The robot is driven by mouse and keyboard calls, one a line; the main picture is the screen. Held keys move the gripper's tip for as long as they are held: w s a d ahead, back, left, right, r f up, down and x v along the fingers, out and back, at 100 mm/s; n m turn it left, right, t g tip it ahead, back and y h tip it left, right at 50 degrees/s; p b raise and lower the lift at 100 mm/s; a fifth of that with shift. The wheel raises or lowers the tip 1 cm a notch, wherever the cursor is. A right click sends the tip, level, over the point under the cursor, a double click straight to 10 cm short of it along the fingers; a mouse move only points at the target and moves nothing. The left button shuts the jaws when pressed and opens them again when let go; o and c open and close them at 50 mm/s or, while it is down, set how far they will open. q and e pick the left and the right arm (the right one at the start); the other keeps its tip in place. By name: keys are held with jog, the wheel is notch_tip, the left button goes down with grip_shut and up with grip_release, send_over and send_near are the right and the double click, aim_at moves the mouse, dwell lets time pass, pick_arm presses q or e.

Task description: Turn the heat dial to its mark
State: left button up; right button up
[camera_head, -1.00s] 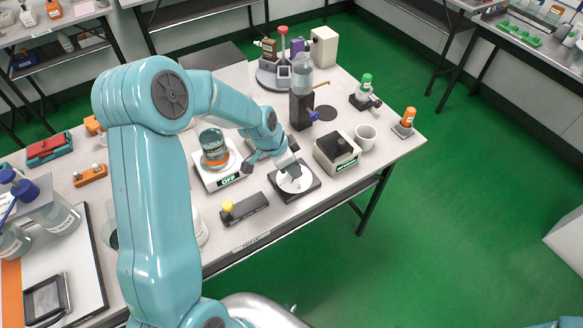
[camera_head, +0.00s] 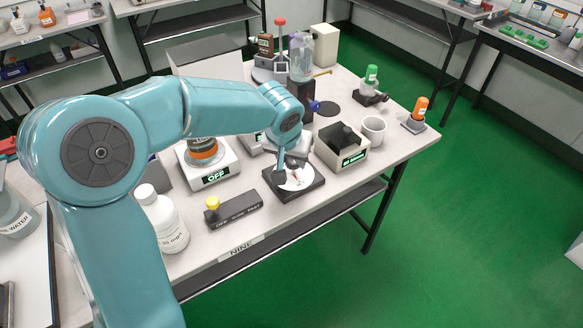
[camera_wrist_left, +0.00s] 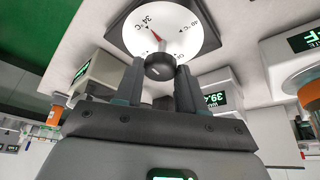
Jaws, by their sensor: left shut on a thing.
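The heat dial is a white round face with a black knob on a dark square base (camera_head: 308,191). In the left wrist view the white face (camera_wrist_left: 188,42) carries the labels 34 °C and 40 °C. A short red pointer (camera_wrist_left: 154,36) lies near the 34 °C label. My left gripper (camera_head: 284,170) comes down over the dial. In the left wrist view my left gripper (camera_wrist_left: 158,82) has one finger on each side of the black knob (camera_wrist_left: 158,68) and is shut on it. In the head view the gripper hides the knob. My right gripper is not in view.
A scale reading OFF (camera_head: 217,177) bears an orange-banded beaker left of the dial. A yellow-knobbed black bar (camera_head: 235,213) and a white bottle (camera_head: 164,222) stand nearer. A black-topped box (camera_head: 343,148) and white mug (camera_head: 373,130) stand right. A lit display (camera_wrist_left: 214,99) shows about 39.

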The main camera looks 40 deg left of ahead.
pick_arm(q)
jog(key=shift+n+b, duration=0.5)
jog(key=shift+b, duration=0.05)
jog(key=o, duration=1)
jog(key=shift+o, duration=0.2)
jog(key=shift+r, duration=0.1)
jog(key=p+v, duration=0.3)
jog(key=v, duration=1.3)
jog(key=shift+d, duration=0.3)
jog(key=shift+w+r, duration=0.1)
